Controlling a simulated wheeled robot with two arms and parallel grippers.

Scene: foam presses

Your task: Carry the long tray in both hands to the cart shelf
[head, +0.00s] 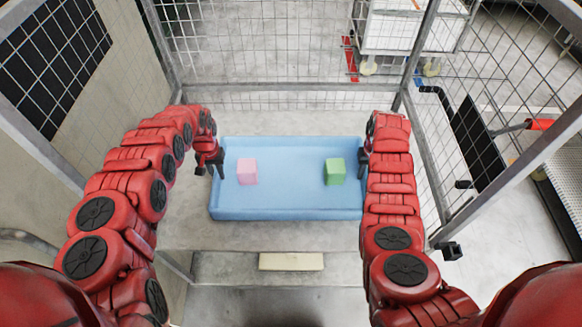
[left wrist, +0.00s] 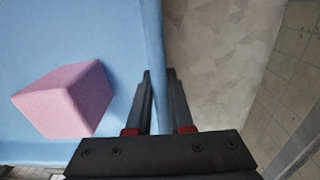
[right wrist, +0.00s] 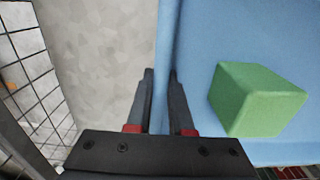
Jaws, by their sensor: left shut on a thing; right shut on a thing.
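The long blue tray (head: 290,208) lies level in front of me in the head view, over a grey concrete-like surface. A pink block (head: 247,171) sits in its left part and a green block (head: 334,171) in its right part. My left gripper (head: 219,172) is shut on the tray's left wall, which runs between its fingers in the left wrist view (left wrist: 158,85). My right gripper (head: 363,172) is shut on the right wall, seen between its fingers in the right wrist view (right wrist: 162,85). I cannot tell whether the tray touches the surface below.
Wire mesh fencing (head: 270,50) with metal posts stands behind and on the right. A white cart (head: 400,28) is beyond the fence at the back right. A pale flat block (head: 291,262) lies nearer to me. A grey wall panel is on the left.

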